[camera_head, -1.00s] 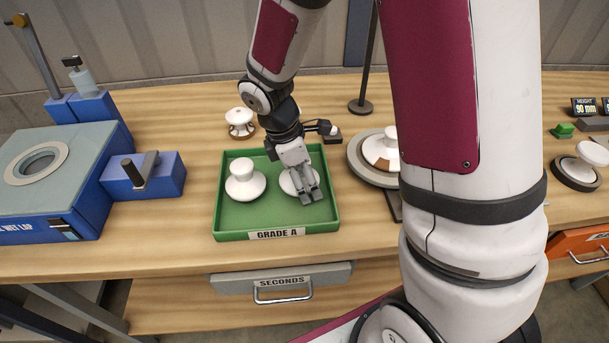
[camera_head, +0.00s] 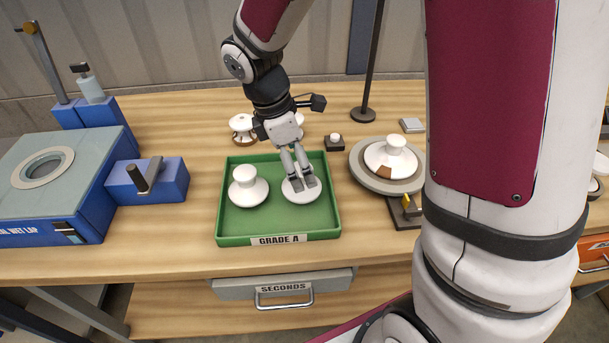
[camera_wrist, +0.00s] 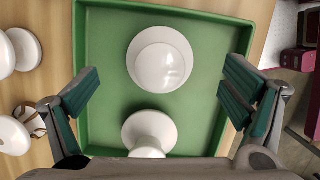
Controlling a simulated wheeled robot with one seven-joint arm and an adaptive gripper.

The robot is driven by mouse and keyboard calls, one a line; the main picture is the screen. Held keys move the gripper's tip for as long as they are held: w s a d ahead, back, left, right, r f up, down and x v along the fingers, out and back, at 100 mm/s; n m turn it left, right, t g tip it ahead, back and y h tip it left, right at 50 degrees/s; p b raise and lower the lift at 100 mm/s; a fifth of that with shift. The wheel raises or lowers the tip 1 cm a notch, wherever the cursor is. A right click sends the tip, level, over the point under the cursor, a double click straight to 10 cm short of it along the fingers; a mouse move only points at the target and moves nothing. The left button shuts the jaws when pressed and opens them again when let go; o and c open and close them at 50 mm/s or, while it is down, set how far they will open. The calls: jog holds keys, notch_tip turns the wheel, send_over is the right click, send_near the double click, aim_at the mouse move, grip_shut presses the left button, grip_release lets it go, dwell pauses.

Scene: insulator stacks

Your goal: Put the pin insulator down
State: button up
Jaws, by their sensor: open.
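A white pin insulator (camera_head: 302,193) stands upright in the right half of the green tray (camera_head: 267,239) marked GRADE A. My gripper (camera_head: 303,184) is above it with its fingers apart, reaching down and partly covering it. In the wrist view, the round white insulator (camera_wrist: 160,62) lies between the spread fingertips (camera_wrist: 161,70), with green floor showing on both sides. A second white insulator (camera_head: 248,187) stands in the tray's left half and also shows lower in the wrist view (camera_wrist: 149,130).
Behind the tray stand more insulators (camera_head: 242,126), partly hidden by my gripper. A round stand (camera_head: 361,178) with an insulator (camera_head: 392,160) is to the right. A blue lap machine (camera_head: 45,220) is at left. The tray's front floor is clear.

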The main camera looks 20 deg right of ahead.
jog(key=v, duration=0.4)
jog(key=shift+r, duration=0.2)
jog(key=shift+s+r, duration=0.1)
jog(key=shift+r, duration=0.25)
jog(key=s+d+r+m+t+y, duration=0.1)
jog(key=s+r+m+t, duration=0.1)
jog(key=s+r+m, duration=0.3)
jog(key=s+d+r+m+t+y, duration=0.1)
jog(key=s+r+m, duration=0.4)
jog(key=s+m, duration=0.5)
jog(key=shift+s+r+m+t+y, duration=0.25)
jog(key=shift+s+m+t+y, duration=0.2)
jog(key=shift+s+t, duration=1)
jog(key=shift+s+g, duration=0.35)
